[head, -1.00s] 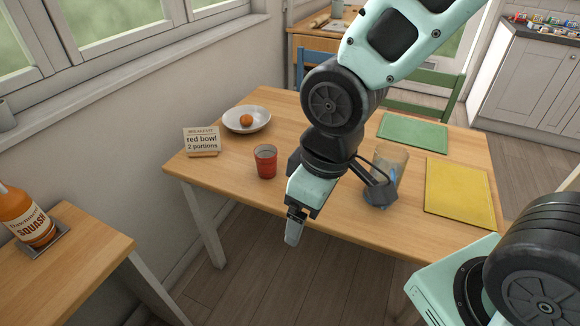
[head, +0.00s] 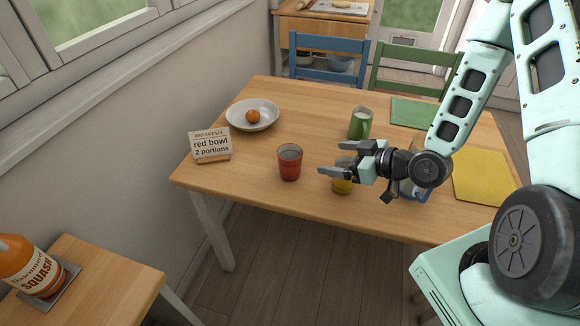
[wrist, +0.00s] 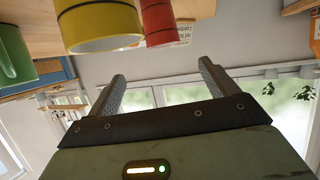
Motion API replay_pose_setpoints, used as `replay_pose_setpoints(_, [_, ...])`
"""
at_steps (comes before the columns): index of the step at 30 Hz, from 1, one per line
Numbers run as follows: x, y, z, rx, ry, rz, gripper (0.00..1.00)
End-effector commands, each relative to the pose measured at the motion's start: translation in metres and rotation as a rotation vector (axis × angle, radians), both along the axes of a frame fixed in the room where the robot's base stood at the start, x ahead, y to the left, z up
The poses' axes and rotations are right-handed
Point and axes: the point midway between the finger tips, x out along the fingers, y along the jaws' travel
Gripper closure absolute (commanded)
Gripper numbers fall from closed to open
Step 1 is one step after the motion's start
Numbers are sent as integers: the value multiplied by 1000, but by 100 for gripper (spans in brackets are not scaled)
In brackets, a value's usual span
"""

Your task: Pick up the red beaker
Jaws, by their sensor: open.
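The red beaker (head: 290,163) stands upright on the wooden table (head: 235,180), near its front edge. My gripper (head: 328,158) is open and empty to the right of the red beaker, with its fingers pointing left towards it. A yellow cup (head: 342,185) stands just below my gripper in the picture and is partly hidden by it. In the wrist view, the red beaker (wrist: 163,22) shows at the top beside the yellow cup (wrist: 98,28). Neither is between the fingers (wrist: 162,72).
A green mug (head: 360,124) stands behind my gripper. A glass (head: 418,190) is mostly hidden by my arm. A white bowl (head: 240,122) with an orange fruit (head: 253,116) and a sign (head: 211,146) reading "red bowl 2 portions" are left. Green (head: 415,112) and yellow mats (head: 482,177) lie right.

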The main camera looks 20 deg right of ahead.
Motion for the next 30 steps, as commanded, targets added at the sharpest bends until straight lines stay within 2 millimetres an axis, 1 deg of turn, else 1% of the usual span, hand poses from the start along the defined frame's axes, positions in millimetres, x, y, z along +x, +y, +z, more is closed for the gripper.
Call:
replay_pose_setpoints(1, [4,3,-8,-2,-4,2,14])
replay_pose_setpoints(5, [13,10,-14,-3,-3,3,14])
replay_pose_setpoints(8, [28,22,-13,1,1,5,14])
replay_pose_setpoints(15, [65,48,-32,0,1,3,14])
replay_pose_setpoints(18, [76,56,-38,-1,3,2,14])
replay_pose_setpoints(26, [90,67,-44,-1,3,2,14])
replay_pose_setpoints(30, [104,81,-47,0,2,3,14])
